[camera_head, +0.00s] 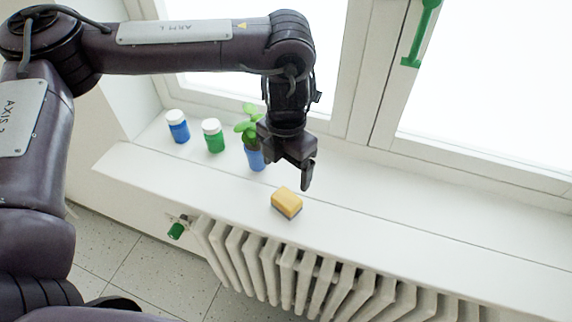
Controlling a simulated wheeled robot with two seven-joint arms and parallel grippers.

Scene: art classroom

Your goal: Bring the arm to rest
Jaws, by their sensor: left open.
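My left arm comes in from the left and reaches over the white windowsill (400,215). My left gripper (306,180) points down above the sill, open and empty. A yellow sponge with a dark underside (287,201) lies on the sill just below the gripper and apart from it. A green plant in a blue pot (254,158) stands just left of the gripper, partly hidden by it. My right gripper is not in view.
A blue jar (177,126) and a green jar (213,136), both with white lids, stand on the sill at left. A white radiator (300,270) is below the sill. A green window handle (422,35) hangs at upper right. The sill's right part is clear.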

